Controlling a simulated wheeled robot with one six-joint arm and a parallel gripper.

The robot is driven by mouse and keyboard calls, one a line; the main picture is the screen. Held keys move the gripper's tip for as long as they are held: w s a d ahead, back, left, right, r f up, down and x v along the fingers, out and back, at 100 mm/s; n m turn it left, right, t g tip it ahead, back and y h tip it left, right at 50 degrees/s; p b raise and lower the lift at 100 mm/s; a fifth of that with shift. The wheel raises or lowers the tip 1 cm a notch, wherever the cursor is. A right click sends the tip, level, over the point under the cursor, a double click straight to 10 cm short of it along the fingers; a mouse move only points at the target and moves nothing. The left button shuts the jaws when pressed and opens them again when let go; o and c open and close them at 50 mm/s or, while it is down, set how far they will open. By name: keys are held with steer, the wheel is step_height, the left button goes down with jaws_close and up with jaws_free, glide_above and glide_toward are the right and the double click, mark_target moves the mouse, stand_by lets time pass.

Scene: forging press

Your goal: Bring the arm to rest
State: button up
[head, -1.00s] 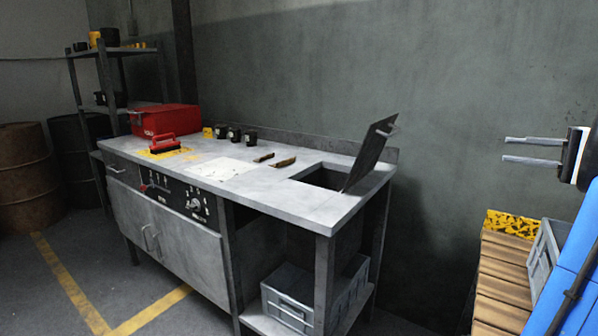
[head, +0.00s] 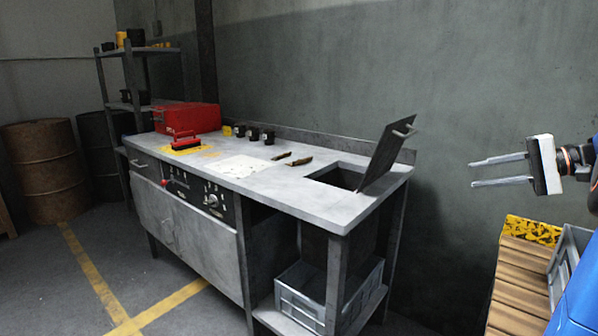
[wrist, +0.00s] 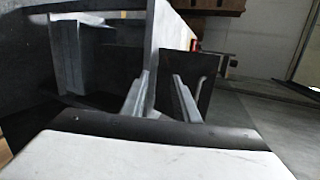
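My gripper (head: 472,174) is at the right of the head view, raised in the air to the right of the workbench. Its two long grey fingers point left and stand apart with nothing between them. The wrist view shows the same two fingers (wrist: 160,78) apart and empty, with the bench and its raised hatch lid beyond them. Much of my arm is out of the head view at the right edge.
The grey workbench (head: 330,210) has an open hatch with a raised lid (head: 388,155). A red toolbox (head: 190,117) stands on it. A grey crate (head: 300,292) is on its lower shelf. A wooden pallet (head: 520,268) with another crate (head: 568,255) is at the lower right. Floor is clear in front.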

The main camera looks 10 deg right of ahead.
steer(key=s+a+f+n+g+h, duration=0.1)
steer(key=s+a+f+g+h, duration=0.2)
steer(key=a, duration=0.4)
steer(key=s+a+f+n, duration=0.1)
steer(key=s+a+f, duration=0.2)
steer(key=a+f, duration=0.25)
steer(key=s+a+f+n+g+h, duration=0.1)
steer(key=s+a+f+g+h, duration=0.15)
steer(key=a, duration=0.45)
steer(key=s+a+f+n+t+h, duration=0.1)
steer(key=s+a+f+n+h, duration=0.1)
steer(key=s+f, duration=0.4)
steer(key=s+a+f+n+t+h, duration=0.1)
steer(key=s+a+f+n+h, duration=0.1)
steer(key=s+f, duration=0.4)
steer(key=shift+s+n+h, duration=0.65)
steer(key=shift+n+h, duration=0.1)
steer(key=shift+n, duration=0.05)
